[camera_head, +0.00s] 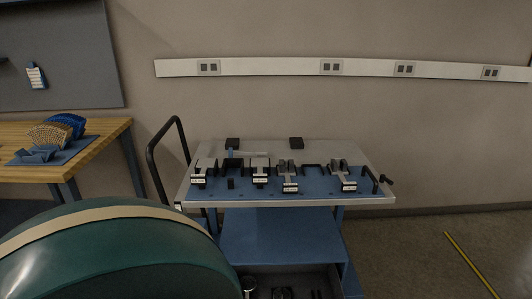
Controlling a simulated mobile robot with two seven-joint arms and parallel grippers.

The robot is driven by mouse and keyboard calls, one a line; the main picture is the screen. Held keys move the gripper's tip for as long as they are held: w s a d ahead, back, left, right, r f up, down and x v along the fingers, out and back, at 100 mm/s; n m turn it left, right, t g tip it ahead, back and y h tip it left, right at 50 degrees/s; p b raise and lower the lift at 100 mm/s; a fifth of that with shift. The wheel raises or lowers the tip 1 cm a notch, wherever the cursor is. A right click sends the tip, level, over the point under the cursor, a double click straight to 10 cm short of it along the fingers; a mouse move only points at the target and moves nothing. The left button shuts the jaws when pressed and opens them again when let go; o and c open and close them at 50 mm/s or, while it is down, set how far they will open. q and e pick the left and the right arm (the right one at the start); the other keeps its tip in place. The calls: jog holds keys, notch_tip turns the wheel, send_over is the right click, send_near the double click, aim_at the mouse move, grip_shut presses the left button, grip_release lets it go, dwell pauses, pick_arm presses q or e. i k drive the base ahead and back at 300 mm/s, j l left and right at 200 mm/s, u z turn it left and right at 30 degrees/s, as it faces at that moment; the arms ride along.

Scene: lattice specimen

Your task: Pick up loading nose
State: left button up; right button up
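Several small grey and black metal fixtures, some with white labels, stand in a row on the blue mat (270,188) of a cart (330,202). They include a grey piece with a label (204,170) at the left, a T-shaped piece (261,170) in the middle, a piece with grey blocks (289,173) to its right and another (345,174) at the right. The label text is too small to read, so I cannot tell which is the loading nose. Neither of my grippers is in view.
The cart has a dark push handle (152,160) at its left and a lower blue shelf (280,238). A wooden table (108,130) stands at the left, with lattice pieces (52,133) on it. A large rounded green shape close to the camera hides the lower left.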

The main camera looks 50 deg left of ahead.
aim_at(258, 153)
jog(key=k+j+z, duration=0.1)
jog(key=j, duration=0.25)
jog(key=k+j+z, duration=0.15)
jog(key=j, duration=0.2)
jog(key=k+j+z, duration=0.1)
jog(key=j, duration=0.2)
jog(key=k+j, duration=0.2)
jog(key=j, duration=0.2)
jog(key=k+j, duration=0.2)
jog(key=j, duration=0.2)
jog(key=k+j+z, duration=0.1)
jog(key=j, duration=0.3)
jog(key=k+j, duration=0.55)
jog(key=j, duration=0.25)
jog(key=z, duration=0.05)
